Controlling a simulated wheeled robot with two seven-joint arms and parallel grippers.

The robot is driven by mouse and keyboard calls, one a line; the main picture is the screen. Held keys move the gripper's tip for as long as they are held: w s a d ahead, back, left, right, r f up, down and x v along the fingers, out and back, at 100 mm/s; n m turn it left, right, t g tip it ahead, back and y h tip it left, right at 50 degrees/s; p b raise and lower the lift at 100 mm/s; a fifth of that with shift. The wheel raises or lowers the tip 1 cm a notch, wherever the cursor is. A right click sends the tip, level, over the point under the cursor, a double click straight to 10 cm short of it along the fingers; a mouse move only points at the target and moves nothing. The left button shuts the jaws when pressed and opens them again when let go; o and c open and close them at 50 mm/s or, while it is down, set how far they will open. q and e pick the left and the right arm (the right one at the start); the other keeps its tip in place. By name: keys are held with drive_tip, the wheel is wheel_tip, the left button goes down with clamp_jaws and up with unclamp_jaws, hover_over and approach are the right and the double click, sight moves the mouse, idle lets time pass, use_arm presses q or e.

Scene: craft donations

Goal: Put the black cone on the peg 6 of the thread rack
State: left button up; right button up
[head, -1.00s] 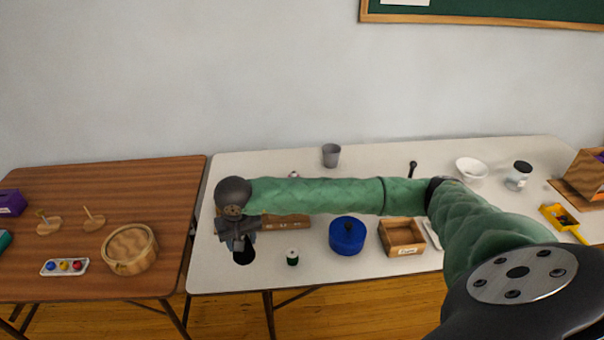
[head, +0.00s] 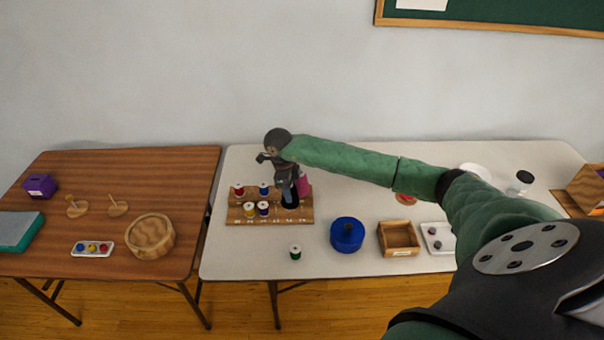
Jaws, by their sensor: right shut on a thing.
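The thread rack (head: 234,216) is a wooden board with numbered labels along its front edge, near the left end of the white table. Red (head: 239,190), blue (head: 263,188), yellow (head: 249,209) and purple (head: 263,208) spools stand on it, with a magenta cone (head: 304,186) at the back right. My right gripper (head: 288,184) is shut on the black cone (head: 290,201) and holds it upright at the rack's right part, in front of the magenta cone. I cannot tell whether the cone's base touches the rack. The peg beneath is hidden. My left gripper is out of view.
A green spool (head: 295,253) stands in front of the rack. A blue round tin (head: 347,236), a wooden box (head: 399,241) and a white tray (head: 437,246) lie to the right. A gap separates the brown table (head: 130,180) on the left.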

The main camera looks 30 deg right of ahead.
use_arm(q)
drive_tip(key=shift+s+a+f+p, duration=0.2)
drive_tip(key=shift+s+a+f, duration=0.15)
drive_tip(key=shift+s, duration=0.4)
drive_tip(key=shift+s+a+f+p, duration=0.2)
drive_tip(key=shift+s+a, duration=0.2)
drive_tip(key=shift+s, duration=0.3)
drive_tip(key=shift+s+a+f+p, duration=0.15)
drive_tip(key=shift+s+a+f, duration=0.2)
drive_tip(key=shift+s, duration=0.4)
use_arm(e)
drive_tip(key=shift+w+d+f+m+g+y, duration=0.15)
drive_tip(key=shift+d+f+m, duration=0.45)
drive_tip(key=shift+d+m, duration=0.4)
drive_tip(key=shift+d+f+m+g+y, duration=0.1)
drive_tip(key=shift+d+f+m, duration=0.6)
drive_tip(key=shift+m, duration=0.5)
drive_tip(key=shift+w+d+f+m+g+y, duration=0.15)
drive_tip(key=shift+d+f+m, duration=0.4)
drive_tip(key=shift+d+m, duration=0.45)
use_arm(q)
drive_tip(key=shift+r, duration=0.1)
use_arm(e)
drive_tip(key=shift+a, duration=0.15)
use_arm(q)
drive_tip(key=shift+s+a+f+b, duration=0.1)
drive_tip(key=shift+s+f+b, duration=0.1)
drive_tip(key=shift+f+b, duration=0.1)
use_arm(e)
drive_tip(key=shift+s, duration=0.1)
